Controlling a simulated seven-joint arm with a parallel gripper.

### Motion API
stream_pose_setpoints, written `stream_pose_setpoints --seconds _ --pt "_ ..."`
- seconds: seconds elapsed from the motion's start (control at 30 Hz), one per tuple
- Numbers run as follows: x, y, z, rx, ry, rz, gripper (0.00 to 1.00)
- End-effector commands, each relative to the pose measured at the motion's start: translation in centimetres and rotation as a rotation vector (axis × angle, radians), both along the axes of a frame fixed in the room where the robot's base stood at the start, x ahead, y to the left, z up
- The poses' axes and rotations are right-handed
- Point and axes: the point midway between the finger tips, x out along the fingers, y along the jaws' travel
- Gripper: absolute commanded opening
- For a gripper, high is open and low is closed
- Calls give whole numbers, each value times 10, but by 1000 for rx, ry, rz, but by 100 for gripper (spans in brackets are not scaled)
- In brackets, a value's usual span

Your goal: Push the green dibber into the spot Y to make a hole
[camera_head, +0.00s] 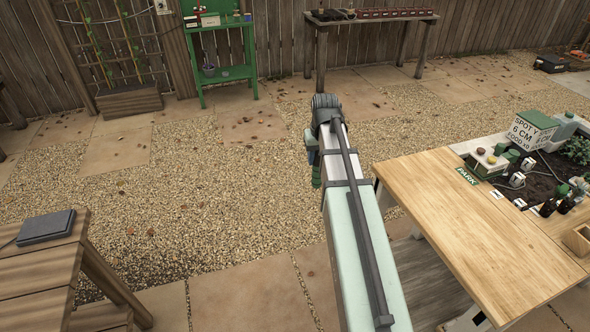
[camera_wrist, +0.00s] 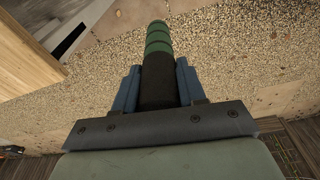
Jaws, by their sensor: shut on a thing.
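My gripper (camera_wrist: 157,85) is shut on the green dibber (camera_wrist: 158,40) in the wrist view. The dibber has a black part between the blue-grey fingers and a green, ringed part beyond them. Gravel lies behind it, with no soil under it. The bed holds dark soil with small white markers (camera_head: 517,180). I cannot tell which marker is Y.
A wooden tabletop (camera_head: 480,235) lies in front of the bed, with a green "DARK" label (camera_head: 466,176). Gravel between my arm and the back benches is open.

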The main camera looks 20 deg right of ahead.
Motion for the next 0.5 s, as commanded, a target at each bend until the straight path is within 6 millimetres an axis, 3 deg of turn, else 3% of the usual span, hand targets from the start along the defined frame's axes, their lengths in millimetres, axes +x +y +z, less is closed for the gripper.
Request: stream_pose_setpoints --seconds 0.03,0.2,0.5 --pt "8 -21 4 0 0 -28 1" --pt "16 -81 15 0 1 -110 1" --pt "15 -192 36 0 2 -253 1"
